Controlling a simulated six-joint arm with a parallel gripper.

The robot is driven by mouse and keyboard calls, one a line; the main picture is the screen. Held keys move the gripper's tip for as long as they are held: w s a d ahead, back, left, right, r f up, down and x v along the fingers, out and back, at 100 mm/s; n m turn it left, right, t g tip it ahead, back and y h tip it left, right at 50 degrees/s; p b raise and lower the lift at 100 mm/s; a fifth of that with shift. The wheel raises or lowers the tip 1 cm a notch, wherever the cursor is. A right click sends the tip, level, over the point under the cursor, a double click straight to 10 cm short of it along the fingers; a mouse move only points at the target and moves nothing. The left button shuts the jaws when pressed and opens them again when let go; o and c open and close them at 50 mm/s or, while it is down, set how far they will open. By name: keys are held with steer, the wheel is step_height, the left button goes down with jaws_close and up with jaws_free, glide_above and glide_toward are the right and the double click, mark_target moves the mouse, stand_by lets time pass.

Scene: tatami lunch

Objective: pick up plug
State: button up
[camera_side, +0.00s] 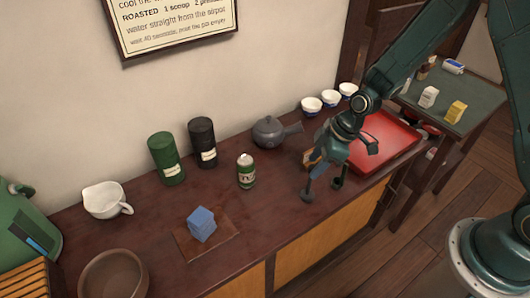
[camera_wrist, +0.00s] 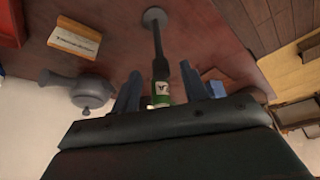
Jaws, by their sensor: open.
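I cannot make out anything that is clearly a plug in either view. My gripper (camera_side: 322,190) is open and empty above the front right part of the dark counter, left of the red tray. The bottle also shows in the wrist view (camera_wrist: 161,92), partly hidden by my gripper's parts.
A grey teapot (camera_side: 269,131), white cups (camera_side: 311,105) and an orange-white packet (camera_wrist: 75,38) are nearby. The red tray (camera_side: 392,130) is at right. Two canisters (camera_side: 165,157), a white pitcher (camera_side: 104,201), a blue block (camera_side: 201,224) and a brown bowl (camera_side: 114,275) stand left.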

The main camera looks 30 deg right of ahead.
mark_target(310, 182)
steer(key=shift+x, duration=2.2)
steer(key=shift+a, duration=0.1)
steer(key=shift+r, duration=0.1)
jaws_close()
